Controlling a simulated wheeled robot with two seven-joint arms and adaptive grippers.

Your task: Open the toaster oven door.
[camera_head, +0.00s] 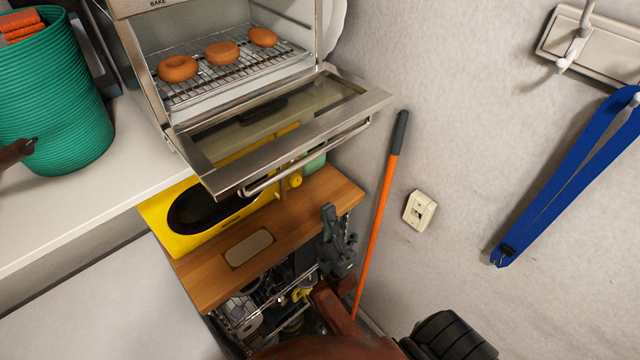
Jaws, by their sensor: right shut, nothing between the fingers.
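The toaster oven (222,20) stands at the top centre. Its glass door (280,125) is swung down and out, close to flat, with the bar handle (310,158) along its outer edge. Several orange-brown rings lie on the wire rack (235,75) inside. My right gripper (336,228) is below the door and apart from the handle, beside the right end of the wooden shelf. It is shut and empty. A small dark tip (30,143) at the left edge, in front of the green basket, seems to be part of my left gripper; its fingers cannot be made out.
The green ribbed basket (60,100) stands on the white counter (90,205) at the left. A yellow appliance (180,240) sits on the wooden shelf (285,225) under the door. An orange pole (376,235) leans against the wall. A blue strap (570,185) hangs at the right.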

